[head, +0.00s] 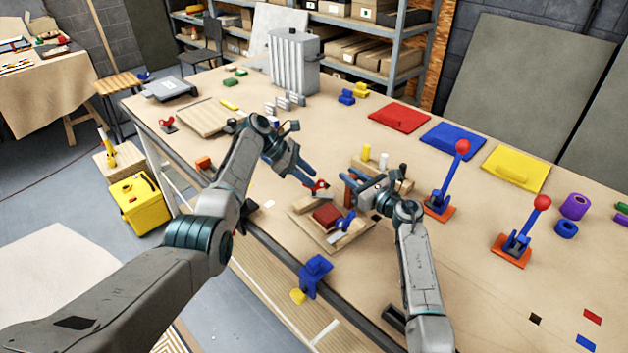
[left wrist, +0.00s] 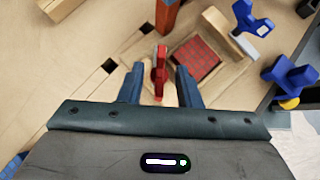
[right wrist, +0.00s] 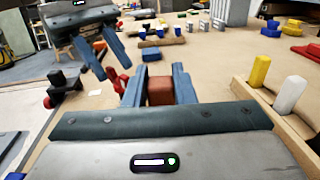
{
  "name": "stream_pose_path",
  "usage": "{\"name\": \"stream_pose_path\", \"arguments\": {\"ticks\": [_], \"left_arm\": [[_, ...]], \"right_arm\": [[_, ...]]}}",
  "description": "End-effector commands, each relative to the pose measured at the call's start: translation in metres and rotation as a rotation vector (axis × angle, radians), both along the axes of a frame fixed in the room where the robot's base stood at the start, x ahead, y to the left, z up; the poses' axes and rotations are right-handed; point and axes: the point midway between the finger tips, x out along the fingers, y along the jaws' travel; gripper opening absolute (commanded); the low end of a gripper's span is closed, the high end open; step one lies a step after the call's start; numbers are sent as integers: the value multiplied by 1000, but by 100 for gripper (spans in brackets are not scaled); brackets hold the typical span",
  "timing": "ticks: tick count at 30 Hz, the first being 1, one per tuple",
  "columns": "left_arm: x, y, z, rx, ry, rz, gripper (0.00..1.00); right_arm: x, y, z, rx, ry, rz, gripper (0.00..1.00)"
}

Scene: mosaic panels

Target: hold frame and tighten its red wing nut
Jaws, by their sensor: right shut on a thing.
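The wooden frame (head: 301,203) lies near the table's front edge around a dark red tiled panel (head: 327,214); the tiles also show in the left wrist view (left wrist: 196,57). The red wing nut (head: 318,186) sits at the frame's far left corner; it also shows in the left wrist view (left wrist: 160,72). My left gripper (head: 308,178) is open, its fingers apart on either side of the wing nut, with visible gaps. My right gripper (head: 346,184) is shut on a reddish-brown block (right wrist: 160,91) at the frame's far side. Whether that block is part of the frame I cannot tell.
A wooden rack with yellow and white pegs (right wrist: 258,72) is beyond my right gripper. Two red-knobbed levers (head: 441,190) stand to the right.

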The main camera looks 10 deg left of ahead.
Motion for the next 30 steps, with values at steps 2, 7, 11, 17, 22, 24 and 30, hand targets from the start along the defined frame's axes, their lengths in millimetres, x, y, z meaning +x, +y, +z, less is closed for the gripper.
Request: {"name": "stream_pose_path", "arguments": {"ticks": [2,7,11,17,22,24,30], "left_arm": [[0,-9,-8,-1,2,-1,31],[0,-18,-18,0,1,-1,31],[0,-20,-20,0,0,0,31],[0,-20,-20,0,0,0,29],[0,-19,-20,0,0,0,0],[0,-19,-19,0,-1,1,0],[2,-19,-18,1,-1,-13,0]], "right_arm": [[0,0,-1,-1,2,1,0],[0,0,-1,-1,2,1,0],[0,0,-1,-1,2,1,0],[0,0,-1,-1,2,1,0],[0,0,-1,-1,2,1,0],[0,0,-1,-1,2,1,0],[0,0,-1,-1,2,1,0]]}}
